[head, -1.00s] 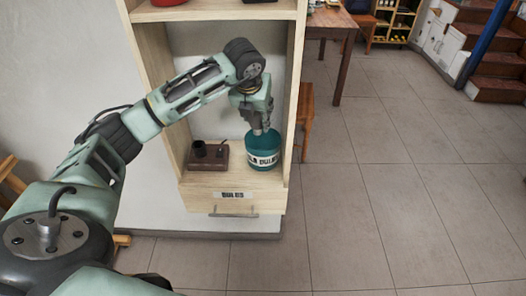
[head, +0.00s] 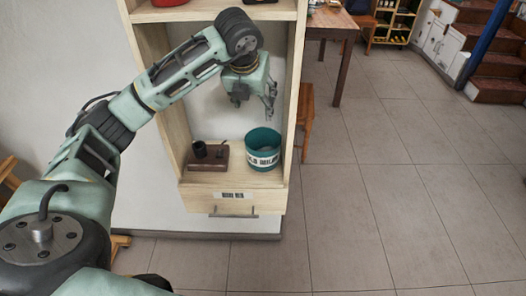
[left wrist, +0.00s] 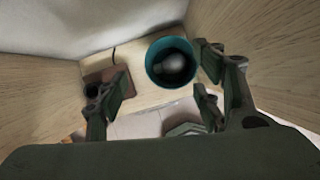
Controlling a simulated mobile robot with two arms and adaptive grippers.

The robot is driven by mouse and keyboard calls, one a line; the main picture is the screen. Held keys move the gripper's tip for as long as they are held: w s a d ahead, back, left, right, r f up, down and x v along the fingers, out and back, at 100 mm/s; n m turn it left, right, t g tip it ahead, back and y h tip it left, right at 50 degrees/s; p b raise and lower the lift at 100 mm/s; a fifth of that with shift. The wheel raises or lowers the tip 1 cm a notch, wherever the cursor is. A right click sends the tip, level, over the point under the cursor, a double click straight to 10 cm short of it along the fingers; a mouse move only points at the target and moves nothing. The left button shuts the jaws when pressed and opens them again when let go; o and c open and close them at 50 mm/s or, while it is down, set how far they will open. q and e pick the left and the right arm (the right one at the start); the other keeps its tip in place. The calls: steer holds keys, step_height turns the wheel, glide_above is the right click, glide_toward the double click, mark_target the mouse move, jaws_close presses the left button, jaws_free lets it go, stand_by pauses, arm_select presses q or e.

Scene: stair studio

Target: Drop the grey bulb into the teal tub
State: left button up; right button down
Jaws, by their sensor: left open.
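The teal tub (head: 249,151) stands upright on the wooden shelf, with a label on its front; it also shows in the left wrist view (left wrist: 150,66). A rounded grey bulb (left wrist: 172,65) lies inside the tub in the left wrist view; the tub wall hides it in the head view. My left gripper (head: 257,102) is open and empty above the tub, clear of its rim. In the left wrist view its fingers (left wrist: 160,92) are spread wide. My right gripper is not in view.
A brown block with a black socket (head: 209,155) sits left of the tub on the shelf. The shelf unit's side walls (head: 293,95) close in on both sides, with a board (head: 215,13) above. A labelled drawer (head: 234,202) is below. Open floor lies right.

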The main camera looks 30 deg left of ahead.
arm_select(q)
steer(key=shift+v, duration=2.2)
steer(key=shift+f, duration=0.1)
